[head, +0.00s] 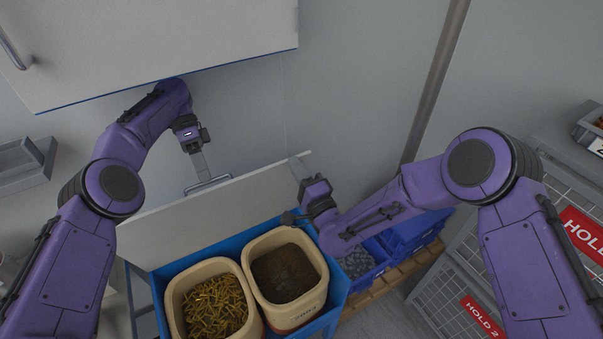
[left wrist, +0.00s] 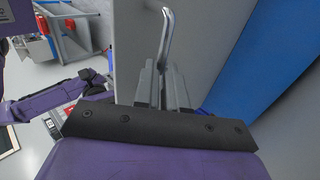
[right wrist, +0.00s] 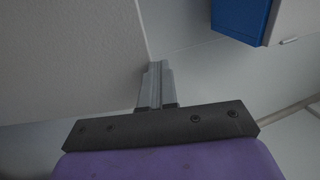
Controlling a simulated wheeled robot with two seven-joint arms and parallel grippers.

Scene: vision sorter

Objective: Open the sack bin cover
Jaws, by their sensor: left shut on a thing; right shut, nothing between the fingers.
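The sack bin cover (head: 235,203) is a pale grey panel tilted up at the back of the blue bin frame (head: 338,280). A metal bar handle (head: 208,184) is on its upper edge. My left gripper (head: 204,176) is shut on this handle; the left wrist view shows the handle (left wrist: 166,38) between the fingers (left wrist: 163,80). My right gripper (head: 296,163) is shut and empty by the cover's right end. In the right wrist view its closed fingers (right wrist: 156,75) are beside the cover's edge (right wrist: 80,60); I cannot tell if they touch.
A white cabinet (head: 160,45) hangs above my left arm. Blue crates (head: 412,232) on a pallet and mesh cages (head: 480,270) stand to the right.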

